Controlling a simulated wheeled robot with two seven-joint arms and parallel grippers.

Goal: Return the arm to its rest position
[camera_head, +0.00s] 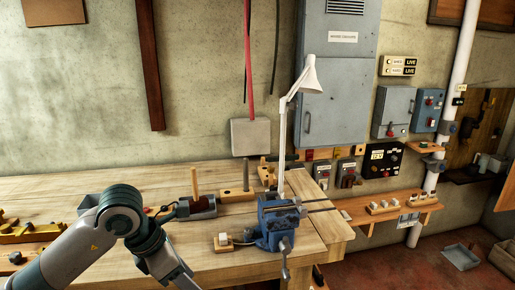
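My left arm (77,252), grey with dark teal joints, comes in from the lower left and reaches over the front of the wooden workbench (222,262). It bends at the teal joint and then points down and to the right. Its pale grey end part (166,266) runs out at the bottom edge, so the fingertips are cut off and I cannot see whether they are open or shut. I see nothing held. My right arm and gripper are not in view.
A blue vise (276,222) stands at the bench's right front corner, with a white lamp (283,125) behind it. A small wooden block with a white switch (222,241) lies left of the vise. An upright wooden handle (195,184) rises near my arm.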

